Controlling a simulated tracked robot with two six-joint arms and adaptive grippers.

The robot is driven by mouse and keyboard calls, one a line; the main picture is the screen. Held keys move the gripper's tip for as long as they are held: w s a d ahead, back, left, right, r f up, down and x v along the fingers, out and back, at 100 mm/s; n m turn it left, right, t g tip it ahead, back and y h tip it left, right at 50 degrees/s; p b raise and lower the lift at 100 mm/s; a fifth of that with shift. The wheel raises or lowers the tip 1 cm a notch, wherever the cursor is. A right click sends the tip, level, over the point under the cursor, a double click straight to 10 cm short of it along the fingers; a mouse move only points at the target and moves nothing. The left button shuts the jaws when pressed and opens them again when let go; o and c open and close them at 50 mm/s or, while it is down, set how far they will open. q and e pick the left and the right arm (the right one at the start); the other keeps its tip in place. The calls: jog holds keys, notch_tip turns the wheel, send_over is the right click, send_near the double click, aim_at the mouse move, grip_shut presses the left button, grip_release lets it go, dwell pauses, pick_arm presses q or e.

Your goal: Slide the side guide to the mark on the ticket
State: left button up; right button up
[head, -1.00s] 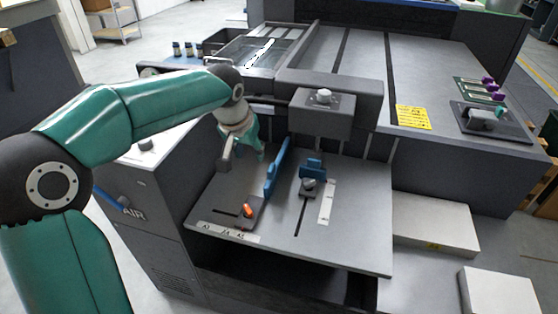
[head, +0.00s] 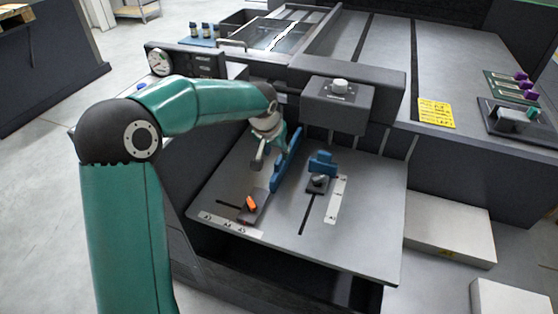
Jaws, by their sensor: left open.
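The side guide is a blue upright plate (head: 287,162) on the grey feed table (head: 270,220). A dark block with an orange lever (head: 251,203) sits at its near end. A white scale strip (head: 232,225) with small size marks lies along the table's front left edge. A yellow sheet with print (head: 436,112), likely the ticket, lies on the machine top at right; its text is too small to read. My left gripper (head: 269,158) is open, beside the left face of the blue plate near its far end. Whether it touches the plate cannot be told. My right gripper is not seen.
A second blue stop (head: 321,162) with a grey knob stands right of the guide, beside a slot and a white scale (head: 336,200). A grey box (head: 340,100) overhangs the table's back. The table's front right is clear.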

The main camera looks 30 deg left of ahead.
aim_at(279, 159)
pick_arm(q)
jog(key=x, duration=0.6)
jog(key=shift+w, duration=0.1)
grip_shut()
